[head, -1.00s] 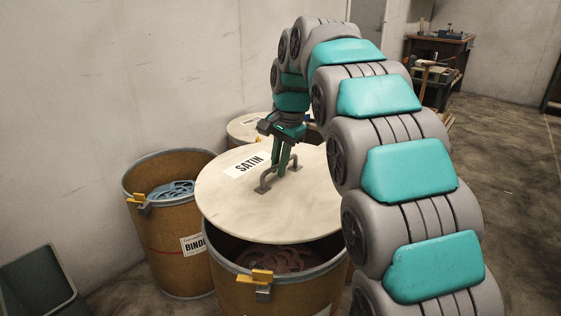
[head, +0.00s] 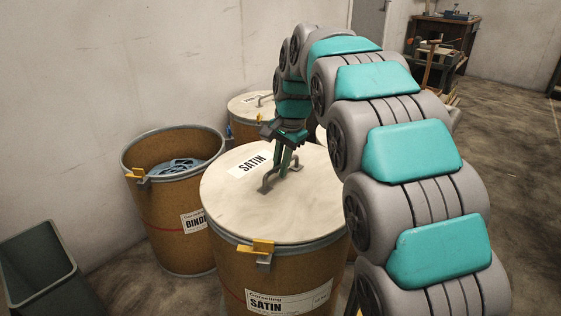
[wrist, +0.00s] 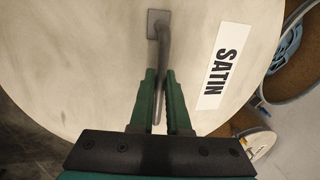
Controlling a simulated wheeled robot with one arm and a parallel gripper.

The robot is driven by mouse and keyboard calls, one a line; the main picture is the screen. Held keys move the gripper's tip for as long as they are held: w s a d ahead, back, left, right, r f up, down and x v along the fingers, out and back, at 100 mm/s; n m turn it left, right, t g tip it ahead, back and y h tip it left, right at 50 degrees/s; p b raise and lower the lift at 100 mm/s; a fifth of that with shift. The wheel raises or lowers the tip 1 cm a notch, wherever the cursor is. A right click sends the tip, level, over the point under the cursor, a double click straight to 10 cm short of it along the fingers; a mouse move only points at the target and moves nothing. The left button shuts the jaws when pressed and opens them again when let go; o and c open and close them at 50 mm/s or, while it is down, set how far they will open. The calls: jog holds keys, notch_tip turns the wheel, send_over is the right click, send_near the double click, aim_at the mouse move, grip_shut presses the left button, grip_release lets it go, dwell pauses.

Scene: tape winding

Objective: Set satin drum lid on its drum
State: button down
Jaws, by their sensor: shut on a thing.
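The round pale satin lid (head: 272,209) with a "SATIN" label lies level at the top of the satin drum (head: 238,268), a brown drum with a "SATIN" label on its front. The lid covers the opening, and its near edge meets the metal rim. I cannot tell whether it is fully seated at the back. My gripper (head: 282,172) is shut on the lid's grey bar handle (head: 267,180). The wrist view shows the green fingers around the handle (wrist: 161,55) and the lid (wrist: 90,60) beneath.
An open binder drum (head: 165,230) with blue contents stands close at left. Another lidded drum (head: 250,105) stands behind. A dark green bin (head: 45,270) is at lower left. A workbench (head: 440,40) is at the back right, with open floor before it.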

jog(key=c, duration=0.8)
grip_release()
jog(key=shift+r, duration=0.1)
jog(key=r, duration=0.5)
jog(key=s+d+r, duration=0.1)
jog(key=r, duration=0.1)
jog(key=shift+d+r, duration=0.1)
jog(key=shift+r, duration=0.1)
